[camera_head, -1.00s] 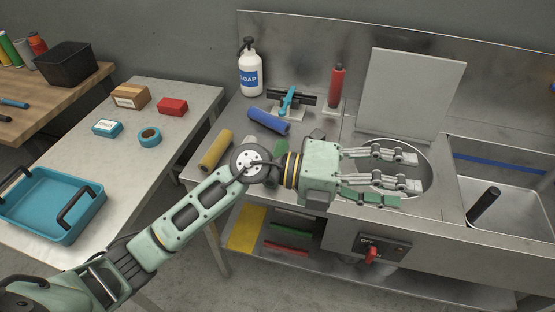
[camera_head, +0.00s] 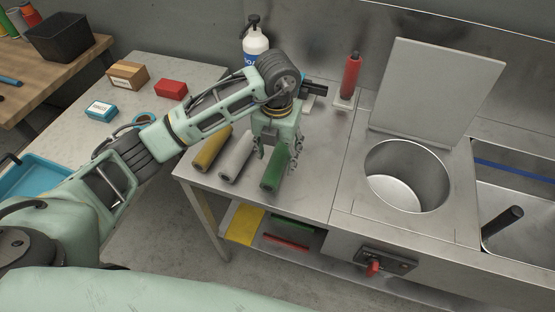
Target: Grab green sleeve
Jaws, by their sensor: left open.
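The green sleeve (camera_head: 272,175) lies on the steel counter, right of a grey sleeve (camera_head: 238,158) and a yellow sleeve (camera_head: 212,149). My left gripper (camera_head: 277,165) points down over the far part of the green sleeve, with its fingers spread open. The fingers hide part of the sleeve, and I cannot tell whether they touch it. My right gripper is not in view.
An open round basin (camera_head: 407,176) with a raised lid (camera_head: 438,92) is on the right. A soap bottle (camera_head: 255,42) is partly hidden by my arm. Counter right of the green sleeve is clear.

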